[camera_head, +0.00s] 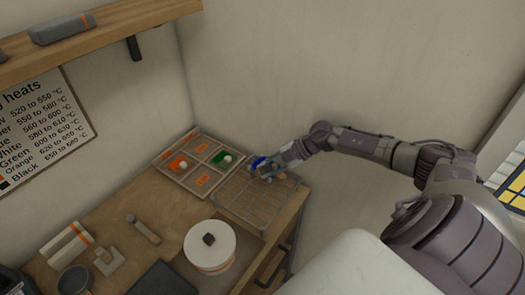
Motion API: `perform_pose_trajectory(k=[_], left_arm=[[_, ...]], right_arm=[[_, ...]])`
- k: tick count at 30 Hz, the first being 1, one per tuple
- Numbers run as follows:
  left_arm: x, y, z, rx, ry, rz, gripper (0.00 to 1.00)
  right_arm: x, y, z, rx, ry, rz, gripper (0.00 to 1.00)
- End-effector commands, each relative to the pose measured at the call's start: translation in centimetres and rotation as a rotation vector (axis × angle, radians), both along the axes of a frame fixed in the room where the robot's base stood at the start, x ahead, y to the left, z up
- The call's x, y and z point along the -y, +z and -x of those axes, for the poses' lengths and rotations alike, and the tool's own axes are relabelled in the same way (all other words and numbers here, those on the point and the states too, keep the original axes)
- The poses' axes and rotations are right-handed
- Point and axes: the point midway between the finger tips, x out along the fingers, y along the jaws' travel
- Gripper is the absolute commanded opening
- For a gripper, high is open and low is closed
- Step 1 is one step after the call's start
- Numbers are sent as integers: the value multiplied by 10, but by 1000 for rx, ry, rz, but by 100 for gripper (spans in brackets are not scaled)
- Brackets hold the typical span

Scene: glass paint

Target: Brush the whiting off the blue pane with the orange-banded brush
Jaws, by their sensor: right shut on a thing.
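My right gripper (266,171) reaches in from the right, over the far end of the wire rack (246,204). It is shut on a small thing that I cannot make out. A blue piece (259,162), which looks like the blue pane, shows right beside the fingers and is partly hidden by them. I cannot tell whether they touch, and any whiting on it is too small to see. I cannot pick out the orange-banded brush for certain. A small handled tool (144,230) lies on the bench to the left. My left gripper is out of view.
A round white lidded pot (209,258) stands in front. A striped cloth (66,246), flat tool (108,262) and grey cup (74,280) are front left.

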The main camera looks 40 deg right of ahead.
Motion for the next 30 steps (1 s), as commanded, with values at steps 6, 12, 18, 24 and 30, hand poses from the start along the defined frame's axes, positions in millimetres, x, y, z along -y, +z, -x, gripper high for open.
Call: perform_pose_trajectory(k=[6,12,18,24,30], left_arm=[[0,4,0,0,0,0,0],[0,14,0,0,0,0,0],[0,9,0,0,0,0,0],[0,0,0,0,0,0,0],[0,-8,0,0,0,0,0]], right_arm=[[1,3,2,0,0,0,0],[1,12,2,1,-1,0,0],[-1,11,-7,4,-1,-1,0],[-6,10,-31,5,0,-2,0],[-9,11,-52,4,-1,0,0]])
